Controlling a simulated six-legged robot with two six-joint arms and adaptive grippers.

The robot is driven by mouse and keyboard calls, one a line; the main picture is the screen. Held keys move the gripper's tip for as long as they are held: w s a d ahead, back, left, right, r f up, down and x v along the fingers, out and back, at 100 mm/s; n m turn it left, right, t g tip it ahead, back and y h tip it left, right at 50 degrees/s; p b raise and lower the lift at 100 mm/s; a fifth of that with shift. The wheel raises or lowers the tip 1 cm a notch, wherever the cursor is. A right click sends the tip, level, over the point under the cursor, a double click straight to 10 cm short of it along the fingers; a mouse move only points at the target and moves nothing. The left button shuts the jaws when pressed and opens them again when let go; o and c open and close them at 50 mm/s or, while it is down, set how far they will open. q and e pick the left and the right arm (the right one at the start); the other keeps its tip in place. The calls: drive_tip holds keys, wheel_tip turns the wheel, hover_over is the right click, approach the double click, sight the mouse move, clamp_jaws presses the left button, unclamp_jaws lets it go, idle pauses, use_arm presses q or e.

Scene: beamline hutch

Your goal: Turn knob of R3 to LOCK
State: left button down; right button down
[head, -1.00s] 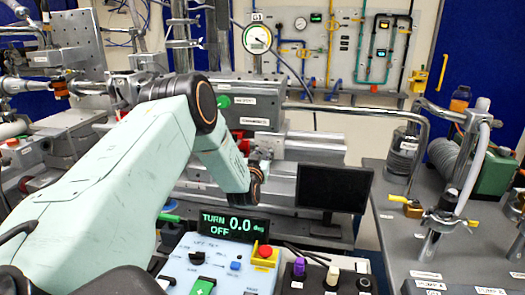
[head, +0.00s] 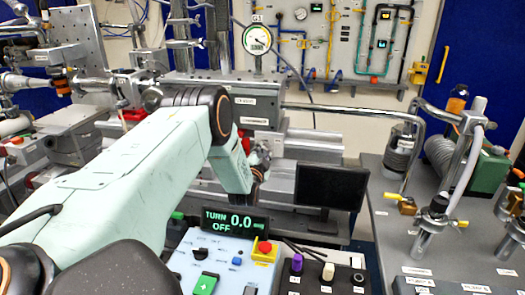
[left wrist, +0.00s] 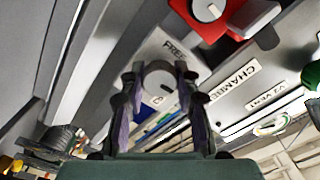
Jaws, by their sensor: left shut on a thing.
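In the left wrist view a round grey knob (left wrist: 160,79) sits on a light plate with a label reading FREE (left wrist: 176,50). My left gripper (left wrist: 158,72) has one finger on each side of this knob and is shut on it. No R3 mark or LOCK mark can be read, so I cannot tell from lettering which knob it is. In the head view my left arm reaches in from the left and bends down; its gripper (head: 262,158) is small and partly hidden at the grey rail equipment. My right gripper is not in view.
A second knob (left wrist: 207,9) on a red plate is close by in the left wrist view. In the head view a control box (head: 222,250) has a display (head: 235,221) reading TURN 0.0 OFF. A dark monitor (head: 330,186) stands right of my gripper.

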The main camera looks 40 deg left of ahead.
use_arm(q)
drive_tip(key=shift+a+r+m, duration=0.1)
drive_tip(key=shift+r+m, duration=0.05)
drive_tip(key=shift+m, duration=0.45)
drive_tip(key=c, duration=1.4)
unclamp_jaws()
drive_tip(key=o, duration=0.4)
drive_tip(key=shift+w, duration=0.1)
drive_tip(key=shift+o, duration=0.2)
drive_tip(key=shift+s, duration=0.2)
drive_tip(key=v, duration=1.2)
drive_tip(key=shift+w, duration=0.15)
